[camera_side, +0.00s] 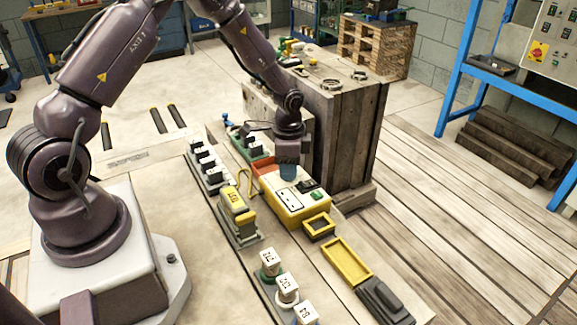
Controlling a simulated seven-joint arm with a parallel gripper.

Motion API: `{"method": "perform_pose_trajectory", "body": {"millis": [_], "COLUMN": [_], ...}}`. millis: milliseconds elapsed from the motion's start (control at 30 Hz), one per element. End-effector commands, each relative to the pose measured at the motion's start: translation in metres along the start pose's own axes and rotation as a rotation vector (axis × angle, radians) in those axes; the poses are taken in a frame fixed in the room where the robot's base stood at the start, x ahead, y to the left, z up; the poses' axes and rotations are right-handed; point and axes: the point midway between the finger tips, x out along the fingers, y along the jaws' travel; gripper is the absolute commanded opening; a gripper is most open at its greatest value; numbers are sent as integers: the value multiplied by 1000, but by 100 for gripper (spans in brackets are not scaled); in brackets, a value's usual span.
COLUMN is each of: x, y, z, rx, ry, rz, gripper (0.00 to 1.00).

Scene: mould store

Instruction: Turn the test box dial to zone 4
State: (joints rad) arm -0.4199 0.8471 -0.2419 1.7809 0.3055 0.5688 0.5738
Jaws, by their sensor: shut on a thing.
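The test box (292,207) is a yellow and orange box with a white top panel on the workbench, right of the middle. It has a green patch and a dark switch on its right side. My gripper (288,177) points down over the far part of its top and is shut on the dial. The fingers cover the dial, so its pointer and the zone marks cannot be read from here.
A wooden crate (345,135) stands close behind my gripper. A yellow block on a stand (236,210), white numbered blocks (287,287), a small yellow frame (319,226), a yellow tray (346,261) and a dark device (384,298) surround the box. A yellow cable loops left of it.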

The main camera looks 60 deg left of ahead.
Motion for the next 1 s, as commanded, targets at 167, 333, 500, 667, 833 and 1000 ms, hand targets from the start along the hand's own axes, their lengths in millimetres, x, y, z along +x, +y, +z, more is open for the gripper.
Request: {"method": "perform_pose_trajectory", "body": {"millis": [167, 333, 500, 667, 833, 1000], "x": [-1, 0, -3, -22, -60, -96], "y": [0, 0, 0, -1, -1, -1], "z": [1, 0, 0, 0, 0, 0], "rx": [-1, -1, -2, -3, -3, -2], "ry": [-3, -2, -1, 2, 3, 2], "rz": [2, 1, 0, -4, -5, -4], "gripper": [50, 55, 55, 55, 55, 55]}}
